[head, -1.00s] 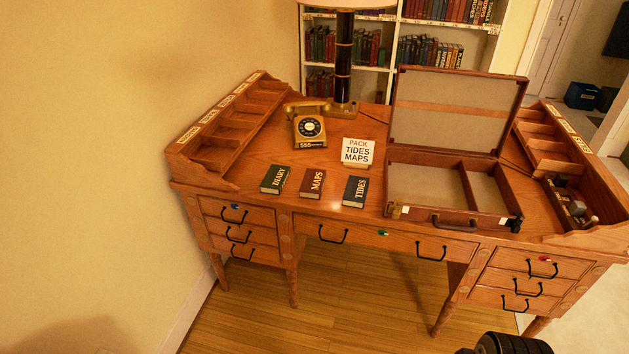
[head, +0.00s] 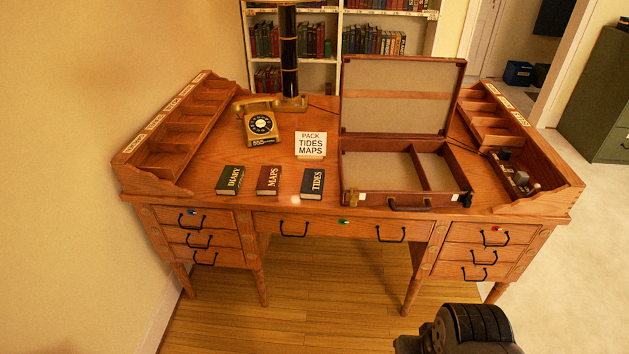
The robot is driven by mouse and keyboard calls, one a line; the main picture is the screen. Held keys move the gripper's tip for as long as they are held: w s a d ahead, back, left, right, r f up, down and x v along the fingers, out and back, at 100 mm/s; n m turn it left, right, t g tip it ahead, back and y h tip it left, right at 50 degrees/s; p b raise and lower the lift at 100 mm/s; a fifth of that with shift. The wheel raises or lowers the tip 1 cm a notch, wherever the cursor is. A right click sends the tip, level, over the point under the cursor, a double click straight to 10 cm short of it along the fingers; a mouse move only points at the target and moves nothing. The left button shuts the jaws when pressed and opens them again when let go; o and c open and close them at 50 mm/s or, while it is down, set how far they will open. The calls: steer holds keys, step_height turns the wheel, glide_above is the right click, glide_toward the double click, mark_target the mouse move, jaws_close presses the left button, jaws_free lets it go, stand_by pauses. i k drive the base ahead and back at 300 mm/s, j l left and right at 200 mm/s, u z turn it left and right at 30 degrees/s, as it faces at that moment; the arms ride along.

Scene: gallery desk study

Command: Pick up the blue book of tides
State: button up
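The blue book of tides (head: 313,184) lies flat on the wooden desk (head: 215,158), near its front edge, with "TIDES" lettered on its cover. It is the rightmost of three books, just left of the open suitcase. The dark red maps book (head: 268,181) lies to its left, and the dark green diary (head: 230,180) lies further left. Part of my arm shows at the bottom right, in front of the desk and well away from the books. My gripper's fingers cannot be seen.
An open brown suitcase (head: 349,199) with two empty compartments stands right of the books. A "PACK TIDES MAPS" card (head: 311,145) stands behind them. A gold telephone (head: 261,124) and a lamp (head: 289,55) are further back. Raised organizers flank the desktop. Floor in front is clear.

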mark_target(312, 186)
steer(key=i+j+u, duration=0.15)
steer(key=i+j, duration=0.2)
steer(key=j, duration=0.3)
steer(key=i+j+u, duration=0.15)
steer(key=i+j, duration=0.3)
steer(key=j, duration=0.15)
steer(key=i+j+u, duration=0.15)
steer(key=i+j, duration=0.25)
steer(key=j, duration=0.15)
